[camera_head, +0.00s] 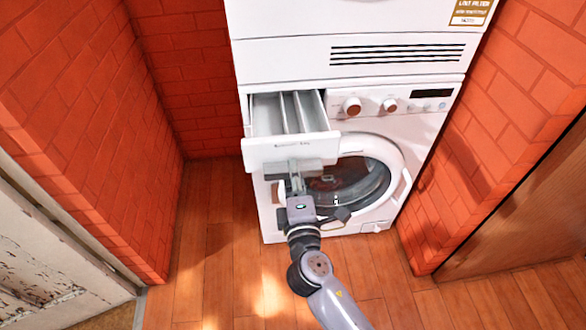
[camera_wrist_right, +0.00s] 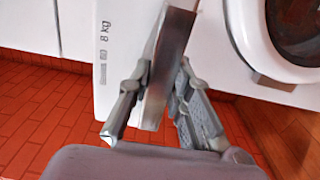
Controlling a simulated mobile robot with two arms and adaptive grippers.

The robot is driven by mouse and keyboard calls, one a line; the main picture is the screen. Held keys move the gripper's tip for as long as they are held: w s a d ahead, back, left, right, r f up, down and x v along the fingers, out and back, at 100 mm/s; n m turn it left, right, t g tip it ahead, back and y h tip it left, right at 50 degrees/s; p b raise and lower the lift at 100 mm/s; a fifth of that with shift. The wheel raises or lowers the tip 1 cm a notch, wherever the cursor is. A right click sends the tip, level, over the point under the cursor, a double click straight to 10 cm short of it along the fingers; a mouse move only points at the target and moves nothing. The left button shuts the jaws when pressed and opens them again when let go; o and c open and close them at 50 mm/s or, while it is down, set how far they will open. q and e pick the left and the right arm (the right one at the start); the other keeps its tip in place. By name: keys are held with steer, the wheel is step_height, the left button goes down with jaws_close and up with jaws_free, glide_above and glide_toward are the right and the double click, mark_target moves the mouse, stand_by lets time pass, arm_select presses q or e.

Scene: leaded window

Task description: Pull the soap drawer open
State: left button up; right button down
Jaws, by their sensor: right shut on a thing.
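The soap drawer (camera_head: 293,150) is at the upper left of the white washing machine's front. It stands pulled well out, and its open compartments (camera_head: 287,112) show from above. My right gripper (camera_head: 292,170) is at the lower edge of the drawer front, shut on it. In the right wrist view the fingers of my right gripper (camera_wrist_right: 160,98) lie on both sides of a grey edge piece of the drawer (camera_wrist_right: 168,60). A white face marked "8 kg" (camera_wrist_right: 112,55) is beside it. The gripper hides part of the drawer's lower edge. My left gripper is not in view.
The washing machine (camera_head: 405,125) has knobs and a display right of the drawer and a round door (camera_head: 355,183) below. Another white appliance (camera_head: 290,50) sits on top. Brick walls (camera_head: 85,110) close both sides. The wooden floor (camera_head: 205,255) in front is clear.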

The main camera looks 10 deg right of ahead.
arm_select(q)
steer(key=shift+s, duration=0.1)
arm_select(e)
steer(key=shift+f, duration=0.35)
steer(key=c, duration=1.7)
jaws_free()
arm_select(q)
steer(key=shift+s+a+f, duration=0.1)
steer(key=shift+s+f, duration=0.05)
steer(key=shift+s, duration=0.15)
arm_select(e)
steer(key=shift+o, duration=0.9)
steer(key=shift+r, duration=0.1)
steer(key=shift+r, duration=0.1)
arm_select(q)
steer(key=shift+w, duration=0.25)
arm_select(e)
steer(key=s, duration=1.2)
